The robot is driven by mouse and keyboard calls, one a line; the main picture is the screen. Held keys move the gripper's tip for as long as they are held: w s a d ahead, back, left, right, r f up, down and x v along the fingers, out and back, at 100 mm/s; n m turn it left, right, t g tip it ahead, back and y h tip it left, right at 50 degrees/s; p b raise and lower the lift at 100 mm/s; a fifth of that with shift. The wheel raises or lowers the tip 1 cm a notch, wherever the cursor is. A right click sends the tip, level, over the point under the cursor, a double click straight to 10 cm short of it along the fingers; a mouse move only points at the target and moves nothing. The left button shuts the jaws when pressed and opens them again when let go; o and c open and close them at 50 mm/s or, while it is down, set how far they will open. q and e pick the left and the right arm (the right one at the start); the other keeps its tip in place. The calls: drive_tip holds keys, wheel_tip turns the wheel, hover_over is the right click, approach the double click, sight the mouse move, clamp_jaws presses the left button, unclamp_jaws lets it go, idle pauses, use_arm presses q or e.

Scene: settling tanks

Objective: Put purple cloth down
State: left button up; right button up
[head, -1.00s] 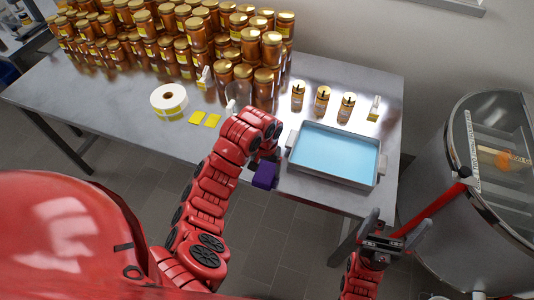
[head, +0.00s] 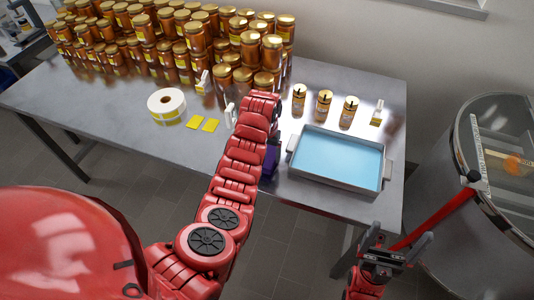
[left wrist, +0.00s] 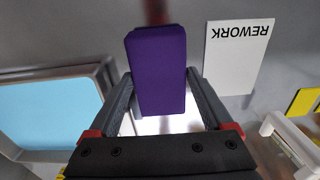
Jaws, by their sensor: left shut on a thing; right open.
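The purple cloth (left wrist: 158,65) is a folded block between the two fingers of my left gripper (left wrist: 158,88) in the left wrist view. The gripper is shut on it. In the head view the cloth (head: 270,158) shows only partly beside my left arm, near the table's front edge and left of the blue tray. My left arm hides the left fingers there. Whether the cloth touches the table I cannot tell. My right gripper (head: 398,246) is open and empty, in front of the table at the lower right.
A metal tray of blue liquid (head: 338,160) sits right of the cloth. A white card reading REWORK (left wrist: 234,55) lies beside the cloth in the wrist view. Several jars (head: 190,40) crowd the table's back. A label roll (head: 167,103) and yellow cards (head: 211,125) lie left. A round tank (head: 495,170) stands right.

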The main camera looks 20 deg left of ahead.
use_arm(q)
drive_tip(key=shift+f, duration=0.45)
drive_tip(key=shift+f, duration=0.15)
